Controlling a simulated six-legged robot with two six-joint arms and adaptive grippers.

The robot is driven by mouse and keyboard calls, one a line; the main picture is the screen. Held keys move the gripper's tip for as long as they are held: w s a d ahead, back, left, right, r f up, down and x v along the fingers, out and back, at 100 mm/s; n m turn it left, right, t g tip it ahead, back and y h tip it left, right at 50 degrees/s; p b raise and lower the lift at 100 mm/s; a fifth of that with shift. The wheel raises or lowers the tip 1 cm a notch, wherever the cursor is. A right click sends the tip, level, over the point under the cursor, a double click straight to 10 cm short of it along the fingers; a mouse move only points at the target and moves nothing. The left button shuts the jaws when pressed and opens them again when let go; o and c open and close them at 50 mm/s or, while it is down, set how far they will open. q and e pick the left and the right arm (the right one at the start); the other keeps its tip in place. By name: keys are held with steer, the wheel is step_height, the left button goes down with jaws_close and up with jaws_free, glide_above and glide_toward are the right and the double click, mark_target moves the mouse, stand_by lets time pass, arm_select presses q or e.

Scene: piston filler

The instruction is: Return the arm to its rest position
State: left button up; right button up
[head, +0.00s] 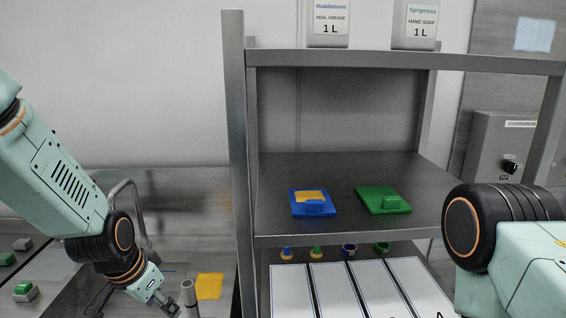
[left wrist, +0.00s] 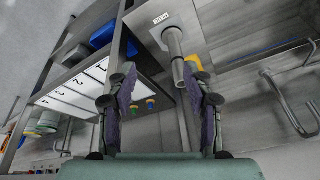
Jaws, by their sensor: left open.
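My left arm comes down from the left in the head view, and its wrist hangs low near the bottom edge. The left gripper's fingers are mostly cut off or hard to make out there. In the left wrist view the left gripper (left wrist: 163,108) is open, its two dark fingers wide apart, with nothing held between them. A grey metal pipe (left wrist: 176,60) shows beyond the gap between the fingers; I cannot tell its distance. My right arm shows at the right of the head view, but its gripper is out of the picture.
A grey metal shelf (head: 347,240) stands ahead, holding a blue tray (head: 297,208) and a green tray (head: 372,205). Labelled bottles (head: 327,28) stand on its top. A yellow patch (head: 209,286) lies beside the left wrist.

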arm_select(q)
step_height(320, 180, down, 11)
steer(key=s+n+b, duration=0.2)
steer(key=n+b, duration=0.1)
steer(key=b, duration=0.1)
steer(key=s+f+n+g+b, duration=0.2)
steer(key=s+f+g+b, duration=0.2)
steer(key=s+f+b, duration=1.1)
steer(key=s+d+f, duration=0.1)
steer(key=s+f, duration=1.3)
steer(key=f, duration=0.1)
steer(key=shift+y, duration=0.3)
steer(key=shift+r, duration=0.1)
